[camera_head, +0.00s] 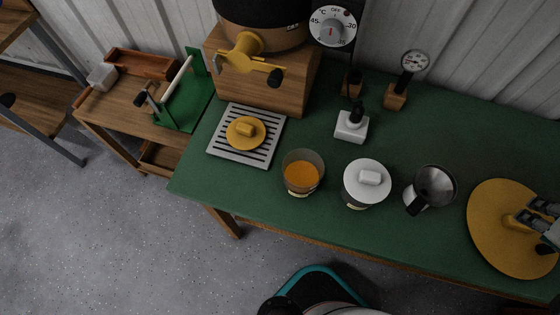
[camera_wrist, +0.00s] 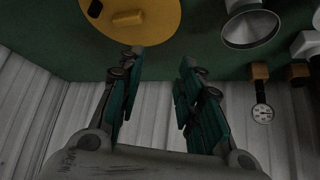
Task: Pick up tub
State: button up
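No single thing is clearly marked as the tub. A round container with a white lid (camera_head: 367,180) and a label stands upright near the table's front edge. Left of it is an open clear container (camera_head: 302,175) with orange contents and a label. My gripper (camera_head: 535,214) is at the far right, over a large yellow disc (camera_head: 495,245), well away from both containers. In the wrist view my gripper (camera_wrist: 160,60) has its two fingers apart with nothing between them. The disc (camera_wrist: 140,25) lies beyond the fingertips there. Neither container is clearly identifiable in the wrist view.
A metal cup (camera_head: 436,185) stands between the white-lidded container and the disc. A slatted tray (camera_head: 222,150) with a yellow lid (camera_head: 246,132), a white block (camera_head: 352,126) and a dial thermometer (camera_head: 414,62) are behind. The green table (camera_head: 480,130) is clear at back right.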

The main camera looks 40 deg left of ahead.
aim_at(303, 169)
jog(key=u, duration=0.5)
jog(key=j+u, duration=0.1)
jog(key=u, duration=0.85)
jog(key=i+u, duration=0.1)
jog(key=u, duration=0.35)
